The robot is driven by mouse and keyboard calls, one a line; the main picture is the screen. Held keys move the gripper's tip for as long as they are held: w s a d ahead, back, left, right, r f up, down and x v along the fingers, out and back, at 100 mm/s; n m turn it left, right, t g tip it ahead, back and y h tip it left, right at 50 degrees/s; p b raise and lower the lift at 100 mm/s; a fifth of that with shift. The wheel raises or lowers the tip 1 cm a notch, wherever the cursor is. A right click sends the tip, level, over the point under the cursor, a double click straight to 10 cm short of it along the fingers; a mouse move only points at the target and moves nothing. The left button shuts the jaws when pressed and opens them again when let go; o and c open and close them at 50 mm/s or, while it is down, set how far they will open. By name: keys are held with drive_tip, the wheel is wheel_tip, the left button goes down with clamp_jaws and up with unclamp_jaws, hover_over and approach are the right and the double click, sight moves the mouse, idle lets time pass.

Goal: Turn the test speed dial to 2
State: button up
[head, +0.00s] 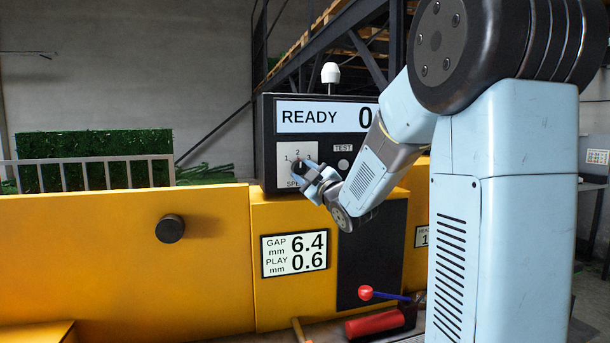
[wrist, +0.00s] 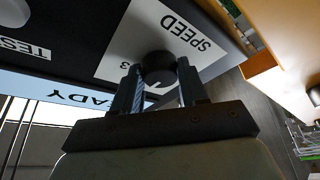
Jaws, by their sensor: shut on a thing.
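The speed dial is a round black knob on a white plate (head: 284,171) of the black control box. The plate is marked 1, 2 and 3, with SPEED below. In the wrist view, upside down, the dial (wrist: 158,68) sits between the two dark fingers of my gripper (wrist: 158,82), which is shut on it. The 3 shows beside the left finger; the other numbers are hidden there. In the head view my gripper (head: 308,179) reaches the plate from the lower right and covers much of the dial. I cannot tell clearly which number it points to.
The box display (head: 318,116) reads READY and 0. A TEST button (head: 343,164) is right of the plate, close to my wrist. Below, a yellow housing has a GAP 6.4, PLAY 0.6 display (head: 295,254). A red-knobbed lever (head: 366,292) is at lower right.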

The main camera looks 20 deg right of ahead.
drive_tip(key=shift+a+n, duration=0.1)
drive_tip(key=shift+n, duration=0.4)
drive_tip(key=o, duration=1.1)
drive_tip(key=shift+c, duration=0.2)
drive_tip(key=v, duration=1.4)
drive_tip(key=shift+w, duration=0.1)
drive_tip(key=s+a+f+m+g+h, duration=0.1)
drive_tip(key=s+f+m+g+h, duration=0.1)
drive_tip(key=s, duration=0.6)
drive_tip(key=s+a+f+m+g+h, duration=0.2)
drive_tip(key=s+f+m+g, duration=0.2)
drive_tip(key=s+m+g, duration=0.3)
drive_tip(key=s+a+f+m+g+h, duration=0.1)
drive_tip(key=s+f+m+g+h, duration=0.1)
drive_tip(key=s+m+g, duration=0.3)
drive_tip(key=s+f, duration=0.1)
drive_tip(key=s, duration=0.3)
drive_tip(key=shift+a, duration=0.2)
